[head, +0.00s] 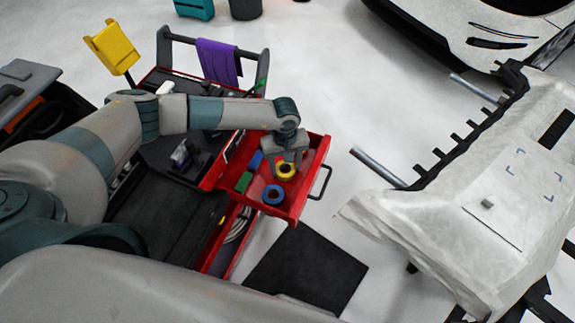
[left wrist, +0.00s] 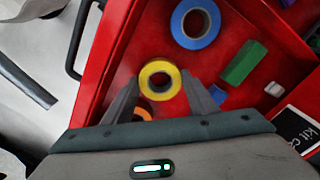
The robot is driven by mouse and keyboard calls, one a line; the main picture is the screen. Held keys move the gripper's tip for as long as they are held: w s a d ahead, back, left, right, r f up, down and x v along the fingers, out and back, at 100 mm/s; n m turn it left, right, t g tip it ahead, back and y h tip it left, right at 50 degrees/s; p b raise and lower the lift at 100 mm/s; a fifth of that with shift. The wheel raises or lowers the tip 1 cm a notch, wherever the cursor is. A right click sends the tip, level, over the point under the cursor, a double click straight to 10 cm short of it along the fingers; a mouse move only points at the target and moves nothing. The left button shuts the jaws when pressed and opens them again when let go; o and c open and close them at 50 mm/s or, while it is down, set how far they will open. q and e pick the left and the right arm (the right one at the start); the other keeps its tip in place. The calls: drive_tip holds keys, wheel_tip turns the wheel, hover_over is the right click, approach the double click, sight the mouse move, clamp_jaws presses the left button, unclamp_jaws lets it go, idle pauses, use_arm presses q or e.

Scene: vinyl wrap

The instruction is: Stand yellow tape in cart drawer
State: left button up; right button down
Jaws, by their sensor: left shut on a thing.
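The yellow tape roll (head: 286,176) is over the open red drawer (head: 318,150) of the cart. My left gripper (head: 289,160) reaches down into the drawer and is shut on this roll. In the left wrist view the yellow tape (left wrist: 160,65) sits between the two fingertips of the left gripper (left wrist: 161,90), its round face and hole turned to the camera. I cannot tell whether it touches the drawer floor. A blue tape roll (head: 280,196) lies flat in the drawer, nearer its front. My right gripper is not in view.
The drawer also holds a green block (left wrist: 244,62), a small blue block (head: 255,160) and an orange roll (left wrist: 143,114), partly hidden by the gripper. A purple cloth (head: 218,62) hangs on the cart handle. A pale car bumper (head: 480,190) stands at the right.

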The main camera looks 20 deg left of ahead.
use_arm(q)
drive_tip(key=o, duration=1.1)
drive_tip(key=shift+o, duration=0.2)
drive_tip(key=shift+r, duration=0.15)
wheel_tip(320, 180, up, 17)
drive_tip(key=b, duration=0.5)
drive_tip(key=shift+r, duration=0.15)
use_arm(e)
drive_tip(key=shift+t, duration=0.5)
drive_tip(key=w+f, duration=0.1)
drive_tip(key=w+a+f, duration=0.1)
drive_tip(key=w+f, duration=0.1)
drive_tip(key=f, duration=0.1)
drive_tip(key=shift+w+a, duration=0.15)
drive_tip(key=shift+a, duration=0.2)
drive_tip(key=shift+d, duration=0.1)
